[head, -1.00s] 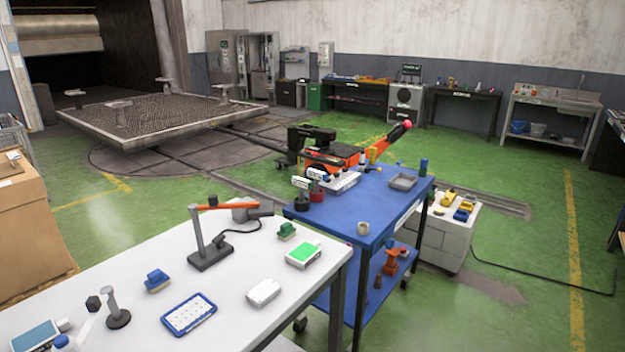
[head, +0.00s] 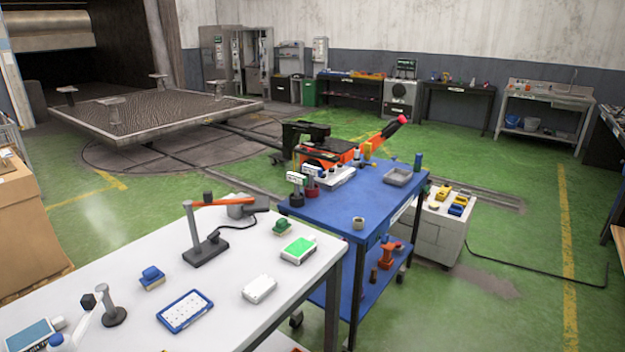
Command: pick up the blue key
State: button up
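I cannot make out a blue key for certain in the head view. Small items stand on the blue cart (head: 385,209), among them two upright labelled holders, one with a black base (head: 297,200) and one with a red base (head: 312,191). A blue cylinder (head: 418,161) stands at the cart's far right corner, beyond a grey tray (head: 398,177). Any key there is too small to tell. My gripper is not in view.
A white table (head: 225,285) in front carries a black stand (head: 208,250), a blue-framed panel (head: 185,311) and small boxes. A white cabinet (head: 437,230) stands right of the cart. An orange machine (head: 330,152) is behind it. Green floor (head: 510,260) is clear at right, apart from a cable.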

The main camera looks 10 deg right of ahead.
aim_at(312, 171)
jog(key=k, duration=1.35)
jog(key=z, duration=0.35)
jog(key=i, duration=1.85)
jog(key=u, duration=0.3)
